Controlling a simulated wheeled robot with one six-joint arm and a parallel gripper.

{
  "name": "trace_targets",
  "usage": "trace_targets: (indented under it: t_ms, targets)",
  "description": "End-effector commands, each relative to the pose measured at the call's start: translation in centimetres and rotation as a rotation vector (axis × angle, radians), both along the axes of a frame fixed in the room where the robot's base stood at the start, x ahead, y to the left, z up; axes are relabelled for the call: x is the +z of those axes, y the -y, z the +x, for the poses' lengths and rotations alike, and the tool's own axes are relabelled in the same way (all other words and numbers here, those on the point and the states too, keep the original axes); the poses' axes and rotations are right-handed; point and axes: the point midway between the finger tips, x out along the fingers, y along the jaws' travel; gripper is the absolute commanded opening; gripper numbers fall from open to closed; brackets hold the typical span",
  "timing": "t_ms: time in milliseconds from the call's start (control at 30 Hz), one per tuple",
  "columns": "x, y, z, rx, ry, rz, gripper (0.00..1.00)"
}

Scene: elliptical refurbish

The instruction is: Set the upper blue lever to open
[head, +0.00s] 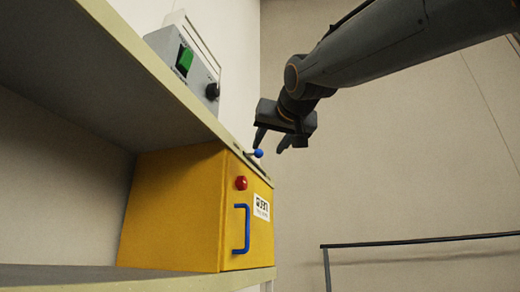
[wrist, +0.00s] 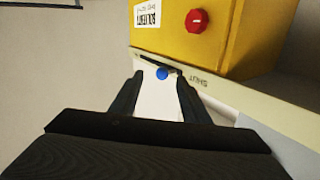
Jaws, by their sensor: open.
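The upper blue lever (head: 258,153) is a small blue ball on a dark rod at the edge of the shelf, just above the yellow cabinet. In the wrist view the blue ball (wrist: 162,73) appears between my fingertips, beside a plate with upside-down "SHUT" lettering (wrist: 198,82). The rod points out from the shelf edge. My gripper (head: 271,144) is open, with its fingers pointing down at the lever. In the wrist view, my gripper (wrist: 160,78) has one finger on each side of the ball. I cannot tell whether either finger touches it.
The yellow cabinet (head: 175,210) has a red knob (head: 241,183), a blue handle (head: 241,229) and a label. A grey control box (head: 170,52) with a green switch and a black knob stands on the shelf (head: 120,65). A dark rail (head: 420,240) is at lower right.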

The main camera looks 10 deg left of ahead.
Motion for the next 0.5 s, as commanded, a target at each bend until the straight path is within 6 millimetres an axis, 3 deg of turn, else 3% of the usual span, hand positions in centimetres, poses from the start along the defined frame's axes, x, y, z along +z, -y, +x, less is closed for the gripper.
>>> trace_targets:
  t_ms: [67,167,500]
  targets:
    - [1.3,-0.3,-0.5,0.008,0.015,0.013,0.42]
    - [1.7,-0.7,0.0,0.010,0.018,0.016,0.42]
    - [1.7,-3.1,4.5,0.008,0.016,0.015,0.42]
